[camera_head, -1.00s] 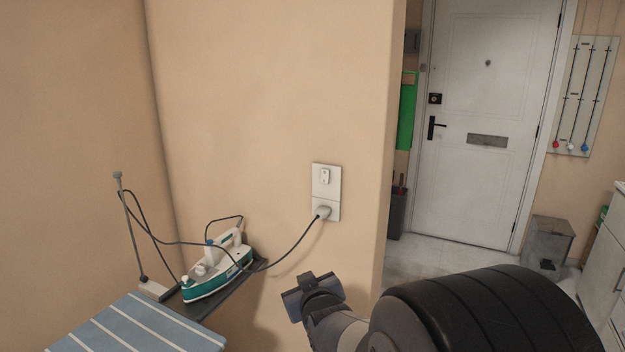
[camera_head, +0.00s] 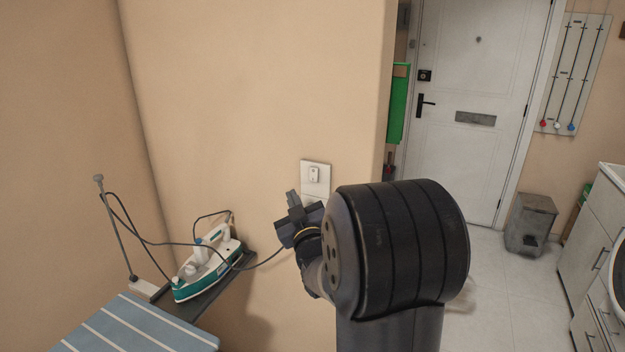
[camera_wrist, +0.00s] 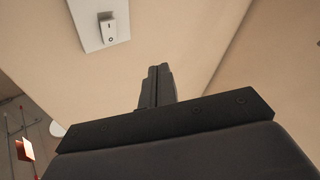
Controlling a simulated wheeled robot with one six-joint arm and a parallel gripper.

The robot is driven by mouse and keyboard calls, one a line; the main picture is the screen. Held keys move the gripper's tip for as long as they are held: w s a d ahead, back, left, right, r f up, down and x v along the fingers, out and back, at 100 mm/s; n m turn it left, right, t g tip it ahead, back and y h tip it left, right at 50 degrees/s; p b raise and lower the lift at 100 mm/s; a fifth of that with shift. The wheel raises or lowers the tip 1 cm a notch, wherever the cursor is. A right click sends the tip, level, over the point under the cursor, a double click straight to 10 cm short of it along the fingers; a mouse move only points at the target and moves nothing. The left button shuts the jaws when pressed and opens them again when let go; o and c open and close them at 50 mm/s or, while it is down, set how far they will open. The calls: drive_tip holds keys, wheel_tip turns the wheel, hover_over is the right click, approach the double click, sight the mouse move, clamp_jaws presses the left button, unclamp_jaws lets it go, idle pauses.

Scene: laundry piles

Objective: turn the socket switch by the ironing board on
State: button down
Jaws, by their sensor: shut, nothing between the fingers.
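The socket switch (camera_head: 314,174) is a small white rocker on a white plate on the beige wall. In the wrist view the rocker (camera_wrist: 108,29) shows a "I" mark above an "O" mark. My gripper (camera_head: 293,198) is shut and empty, just below and left of the switch in the head view, apart from it as far as I can tell. In the wrist view its closed fingers (camera_wrist: 157,76) point toward the wall, below and right of the switch. My arm hides the lower socket and plug. The ironing board (camera_head: 135,330) has a blue striped cover.
A white and teal iron (camera_head: 207,268) stands on the rest at the board's end. Its cord (camera_head: 262,263) runs toward the socket behind my gripper. The wall's outer edge (camera_head: 385,90) is right of the switch, with a white door (camera_head: 470,150) beyond.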

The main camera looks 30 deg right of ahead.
sight(314, 174)
drive_tip(key=shift+w+d+f+p, duration=0.2)
drive_tip(key=shift+w+d, duration=0.7)
drive_tip(key=shift+d, duration=0.25)
drive_tip(key=shift+w+d+f+p, duration=0.15)
drive_tip(key=shift+w+d+p, duration=0.1)
drive_tip(key=shift+w+d, duration=0.8)
drive_tip(key=shift+w+d+f+p, duration=0.2)
drive_tip(key=shift+w+d, duration=0.55)
drive_tip(key=shift+d, duration=0.5)
drive_tip(key=shift+w+d+f+b, duration=0.15)
drive_tip(key=shift+d+b, duration=0.1)
drive_tip(key=shift+b, duration=0.3)
drive_tip(key=shift+w, duration=0.1)
drive_tip(key=shift+w+d, duration=0.2)
drive_tip(key=shift+d, duration=0.1)
drive_tip(key=shift+a+b, duration=0.1)
drive_tip(key=shift+b, duration=0.25)
